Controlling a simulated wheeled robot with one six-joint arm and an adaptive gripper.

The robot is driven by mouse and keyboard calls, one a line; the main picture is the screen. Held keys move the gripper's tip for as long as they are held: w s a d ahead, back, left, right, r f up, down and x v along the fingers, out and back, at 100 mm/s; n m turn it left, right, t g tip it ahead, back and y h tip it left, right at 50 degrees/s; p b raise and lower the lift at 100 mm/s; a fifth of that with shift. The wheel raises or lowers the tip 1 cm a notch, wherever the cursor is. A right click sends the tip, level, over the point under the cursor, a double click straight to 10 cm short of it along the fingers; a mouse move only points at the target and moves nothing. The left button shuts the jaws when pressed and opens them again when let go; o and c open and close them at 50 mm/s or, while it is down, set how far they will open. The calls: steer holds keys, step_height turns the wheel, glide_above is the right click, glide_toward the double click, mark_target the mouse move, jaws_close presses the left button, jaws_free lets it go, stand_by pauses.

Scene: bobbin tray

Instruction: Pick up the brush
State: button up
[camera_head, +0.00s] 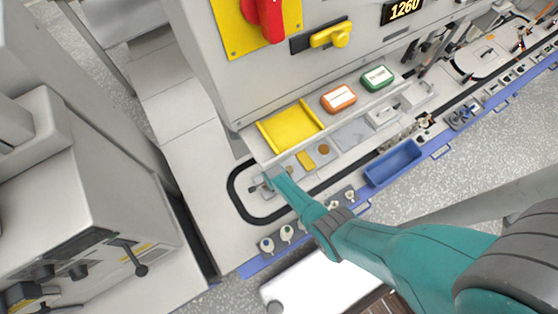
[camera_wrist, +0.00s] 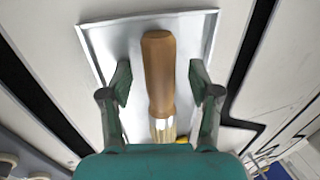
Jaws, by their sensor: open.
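The brush (camera_wrist: 159,62) has a brown wooden handle and a pale bristle end with a whitish band. In the wrist view it lies lengthwise on a shiny metal tray (camera_wrist: 100,40), handle away from my palm. My gripper (camera_wrist: 160,72) is open, with one green finger on each side of the handle and a gap on both sides. Part of the bristle end is hidden behind the gripper's body. In the head view my gripper (camera_head: 272,178) is over the left end of the bench; the brush cannot be made out there.
A yellow tray (camera_head: 262,131) stands behind my gripper. Orange (camera_head: 339,99) and green (camera_head: 378,78) boxes sit on the ledge to its right. A blue bin (camera_head: 393,163) and several small knobs line the front edge. A tall grey cabinet wall rises behind.

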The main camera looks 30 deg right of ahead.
jaws_close()
steer(key=shift+r, duration=0.2)
steer(key=shift+r, duration=4.8)
